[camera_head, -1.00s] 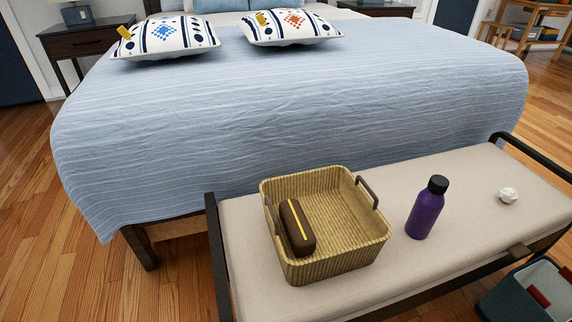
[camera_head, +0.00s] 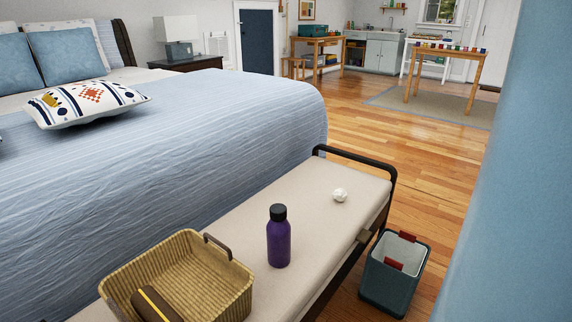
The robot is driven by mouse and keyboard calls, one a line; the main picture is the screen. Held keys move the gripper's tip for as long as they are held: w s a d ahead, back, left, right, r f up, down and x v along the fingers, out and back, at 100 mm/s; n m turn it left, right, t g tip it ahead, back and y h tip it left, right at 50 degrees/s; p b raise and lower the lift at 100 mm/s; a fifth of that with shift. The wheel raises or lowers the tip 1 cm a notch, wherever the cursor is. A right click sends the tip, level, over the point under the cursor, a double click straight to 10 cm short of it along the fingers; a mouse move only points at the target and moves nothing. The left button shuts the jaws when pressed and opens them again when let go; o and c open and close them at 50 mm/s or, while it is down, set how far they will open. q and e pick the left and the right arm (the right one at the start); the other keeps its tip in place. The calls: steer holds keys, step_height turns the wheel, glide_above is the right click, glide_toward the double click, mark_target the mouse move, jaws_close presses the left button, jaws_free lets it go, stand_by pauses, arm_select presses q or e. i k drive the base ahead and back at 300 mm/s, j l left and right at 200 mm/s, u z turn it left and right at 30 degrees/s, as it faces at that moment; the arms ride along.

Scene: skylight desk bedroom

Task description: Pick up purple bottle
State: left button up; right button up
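The purple bottle (camera_head: 279,243) with a black cap stands upright on the cream cushion of the bench (camera_head: 240,215), at the lower middle of the head view. It stands to the right of the wicker basket and apart from it. Neither of my grippers shows in the view.
A wicker basket (camera_head: 232,292) holding a brown case (camera_head: 156,304) sits on the bench at lower left. A white crumpled ball (camera_head: 340,195) lies farther along it. A bin (camera_head: 386,282) stands on the floor to the right. The bed (camera_head: 190,140) borders the bench. Open wood floor (camera_head: 400,160) lies beyond.

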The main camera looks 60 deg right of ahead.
mark_target(278, 228)
steer(key=z, duration=0.45)
steer(key=l+z, duration=0.1)
steer(key=z, duration=0.3)
steer(key=i+z, duration=0.1)
steer(key=z, duration=0.75)
steer(key=i+l+u, duration=0.15)
steer(key=l, duration=0.3)
steer(key=l+u, duration=0.15)
steer(key=l, duration=0.3)
steer(key=i+l+u, duration=0.15)
steer(key=l, duration=0.35)
